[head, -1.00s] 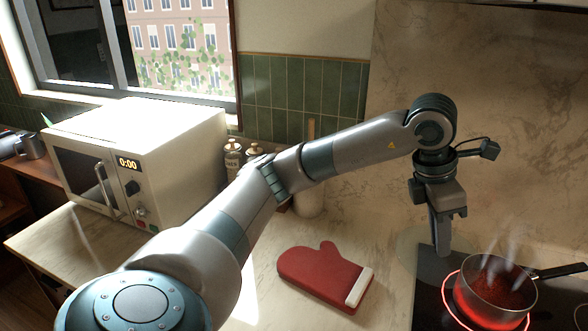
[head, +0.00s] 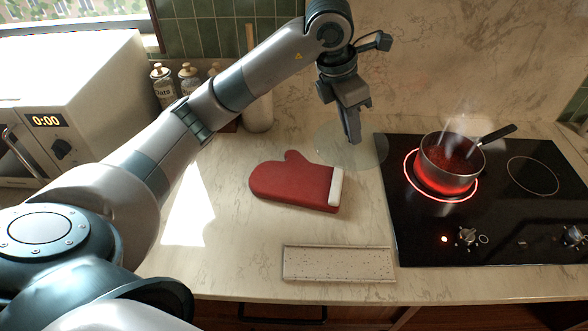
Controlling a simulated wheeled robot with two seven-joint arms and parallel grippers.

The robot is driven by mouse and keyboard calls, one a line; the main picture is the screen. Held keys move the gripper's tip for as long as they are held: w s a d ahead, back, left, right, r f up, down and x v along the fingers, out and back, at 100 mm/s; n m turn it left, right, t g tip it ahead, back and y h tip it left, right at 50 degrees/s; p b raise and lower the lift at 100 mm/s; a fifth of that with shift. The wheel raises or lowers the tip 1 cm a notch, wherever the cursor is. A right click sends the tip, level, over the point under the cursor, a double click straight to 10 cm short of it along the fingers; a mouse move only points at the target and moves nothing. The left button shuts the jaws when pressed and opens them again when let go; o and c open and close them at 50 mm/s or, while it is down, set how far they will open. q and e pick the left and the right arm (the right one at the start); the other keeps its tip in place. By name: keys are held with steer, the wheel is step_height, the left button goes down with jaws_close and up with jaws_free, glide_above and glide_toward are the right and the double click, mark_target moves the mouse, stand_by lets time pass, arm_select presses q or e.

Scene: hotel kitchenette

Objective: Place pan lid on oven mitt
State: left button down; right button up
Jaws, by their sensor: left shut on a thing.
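The red oven mitt (head: 290,184) with a white cuff lies flat on the counter, in the middle of the head view. The pan lid (head: 375,154) is a pale, see-through glass disc beyond and to the right of the mitt, near the cooktop's left edge. My left gripper (head: 354,138) points down at the lid's middle and is shut on it. The fingers hide the lid's grip point. I cannot tell how high the lid is above the counter. My right gripper is not in view.
A pan (head: 452,168) of steaming red food sits on a glowing burner of the black cooktop (head: 500,225). A speckled tray (head: 338,264) lies at the counter's front. Jars (head: 163,86) and a utensil crock (head: 257,108) stand behind my arm; a microwave (head: 75,90) is at left.

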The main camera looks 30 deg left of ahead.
arm_select(q)
steer(key=shift+s+a+f, duration=0.2)
steer(key=shift+a, duration=0.2)
steer(key=s+a+f+p, duration=0.1)
steer(key=a+f, duration=0.1)
steer(key=s+a+f+p, duration=0.2)
steer(key=a, duration=0.1)
steer(key=s+a+f+p, duration=0.1)
steer(key=s+a, duration=0.1)
steer(key=a, duration=0.1)
steer(key=shift+s+a+f, duration=0.1)
steer(key=shift+a+f, duration=0.1)
steer(key=shift+f, duration=0.2)
steer(key=shift+s+a+f, duration=0.2)
steer(key=shift+a+f, duration=0.1)
steer(key=shift+a, duration=0.1)
steer(key=shift+f, duration=0.1)
steer(key=shift+p, duration=0.3)
steer(key=shift+f+p, duration=0.9)
steer(key=shift+f, duration=1.05)
